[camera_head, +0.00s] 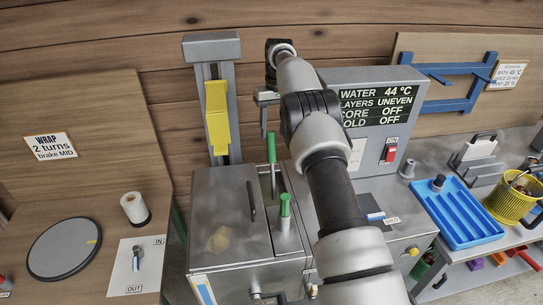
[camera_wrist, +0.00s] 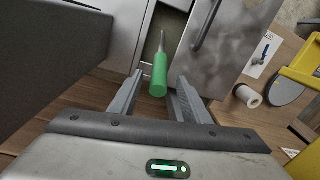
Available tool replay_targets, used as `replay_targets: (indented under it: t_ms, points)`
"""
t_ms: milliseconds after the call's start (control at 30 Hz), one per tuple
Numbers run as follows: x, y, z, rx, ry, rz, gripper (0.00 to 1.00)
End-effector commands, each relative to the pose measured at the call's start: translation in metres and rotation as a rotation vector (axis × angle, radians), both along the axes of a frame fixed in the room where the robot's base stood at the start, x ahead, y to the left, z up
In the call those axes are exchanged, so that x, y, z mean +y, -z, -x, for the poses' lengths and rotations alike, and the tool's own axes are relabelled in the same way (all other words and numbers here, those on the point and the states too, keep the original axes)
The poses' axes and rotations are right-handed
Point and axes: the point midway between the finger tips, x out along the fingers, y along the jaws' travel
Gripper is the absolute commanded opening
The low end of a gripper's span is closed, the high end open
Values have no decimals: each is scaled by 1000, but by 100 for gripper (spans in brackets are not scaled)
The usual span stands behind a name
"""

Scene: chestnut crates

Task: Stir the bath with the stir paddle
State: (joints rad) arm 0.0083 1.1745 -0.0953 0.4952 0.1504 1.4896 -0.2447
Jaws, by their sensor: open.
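A green-handled tool with a grey shaft, which I take for the stir paddle (camera_head: 271,148), stands upright at the back of the metal bath (camera_head: 230,270). Its green handle (camera_wrist: 159,76) shows in the wrist view between the ends of my open fingers, with no clear contact. My gripper (camera_head: 264,112) is above and behind the bath, near the handle's top. A second green handle (camera_head: 285,205) stands nearer the front of the bath. A metal lid (camera_head: 222,235) covers the bath's left part. The paddle's lower end is hidden.
A control box (camera_head: 372,110) reads water 44 °C, layers uneven, core off, hold off. A yellow piece (camera_head: 217,117) sits on the grey column at the back left. A blue tray (camera_head: 458,215) and yellow basket (camera_head: 513,199) stand right; a turntable (camera_head: 63,249) lies left.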

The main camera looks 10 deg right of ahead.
Motion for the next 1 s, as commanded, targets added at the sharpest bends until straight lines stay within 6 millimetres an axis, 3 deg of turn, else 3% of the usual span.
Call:
replay_targets:
  t_ms: [200,433,867,1000]
  points:
    - [3,47,2,4,-1,1,43]
    - [6,82,1,1,-1,0,43]
    - [6,94,1,-1,-1,0,43]
    - [6,94,1,-1,-1,0,25]
